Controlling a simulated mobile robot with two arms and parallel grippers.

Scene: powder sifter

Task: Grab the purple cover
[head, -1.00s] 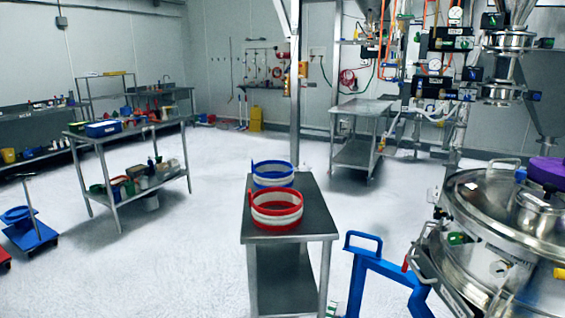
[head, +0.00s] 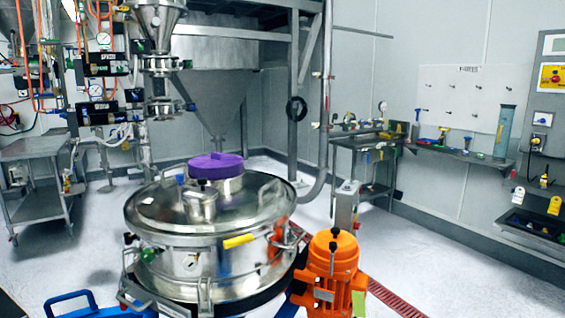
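The purple cover (head: 215,165) sits on top of a short metal neck on the lid of the round steel sifter (head: 206,262), near the middle of the head view. Its flat round top faces up and nothing covers it. Neither of my grippers shows in the head view.
An orange motor (head: 333,272) stands at the sifter's front right, and a blue frame (head: 72,303) is at its front left. A metal cart (head: 38,190) stands at the left. A side bench (head: 365,150) and a wall shelf (head: 460,152) are at the right. Open floor lies between the sifter and the right wall.

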